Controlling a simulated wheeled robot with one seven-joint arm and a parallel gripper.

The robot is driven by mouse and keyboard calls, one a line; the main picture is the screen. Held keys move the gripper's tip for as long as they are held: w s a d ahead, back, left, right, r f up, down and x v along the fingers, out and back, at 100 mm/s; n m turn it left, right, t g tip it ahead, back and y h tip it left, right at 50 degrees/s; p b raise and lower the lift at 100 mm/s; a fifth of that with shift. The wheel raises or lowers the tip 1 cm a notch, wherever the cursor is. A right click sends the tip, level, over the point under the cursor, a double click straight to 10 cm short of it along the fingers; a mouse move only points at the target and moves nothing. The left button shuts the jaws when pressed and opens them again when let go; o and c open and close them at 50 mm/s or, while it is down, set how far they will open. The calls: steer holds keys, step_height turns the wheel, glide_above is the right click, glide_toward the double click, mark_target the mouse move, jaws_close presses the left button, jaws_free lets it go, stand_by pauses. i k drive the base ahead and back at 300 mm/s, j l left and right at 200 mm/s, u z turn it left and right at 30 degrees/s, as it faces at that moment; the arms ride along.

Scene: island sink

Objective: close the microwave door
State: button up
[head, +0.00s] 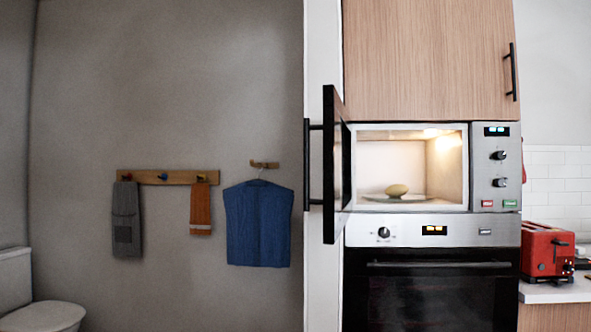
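The microwave (495,205) is built into a tall cabinet column on the right of the head view. Its door (337,165) stands wide open, swung out from the left side, with its dark handle (307,165) facing left. The lit cavity is exposed. The control panel (497,168) is to the right of the opening. My gripper is not in view.
An oven (430,300) with a horizontal handle sits below the microwave, and a wooden cabinet (430,60) is above. A red toaster (547,250) stands on the counter at right. A toilet (42,300) is at lower left. Clothes hang on the grey wall.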

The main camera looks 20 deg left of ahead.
mark_target(337, 201)
steer(key=i+j, duration=0.1)
steer(key=j, duration=1.1)
steer(key=i+j, duration=0.15)
steer(key=j, duration=0.5)
